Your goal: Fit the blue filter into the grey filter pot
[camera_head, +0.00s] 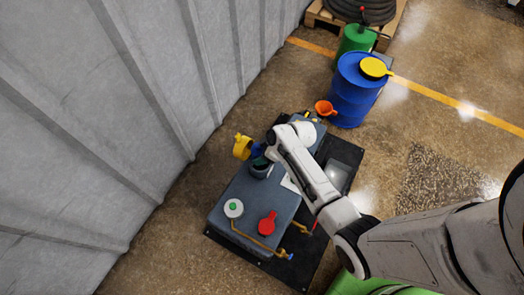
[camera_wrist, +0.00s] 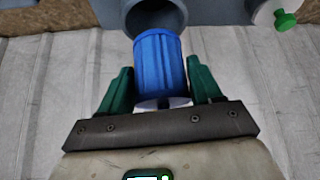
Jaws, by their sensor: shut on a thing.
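The blue filter (camera_wrist: 160,62), a ribbed cylinder with a pale base, is between the green fingers of my gripper (camera_wrist: 160,78) in the wrist view. My gripper is shut on it. The grey filter pot (camera_wrist: 178,10) is at the top of the wrist view, its dark round mouth facing the filter. The filter's far end overlaps the pot's lower rim in the picture; I cannot tell whether it is inside the mouth. In the head view the pot (camera_head: 260,170) stands on the grey machine, just below my gripper, and the filter is mostly hidden.
The grey machine (camera_head: 228,205) carries a white cap with a green knob (camera_head: 233,208) and a red part (camera_head: 267,223). A yellow part (camera_head: 242,147) is close to my gripper. A corrugated wall (camera_head: 90,120) is on the left. A blue drum (camera_head: 352,100) stands behind.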

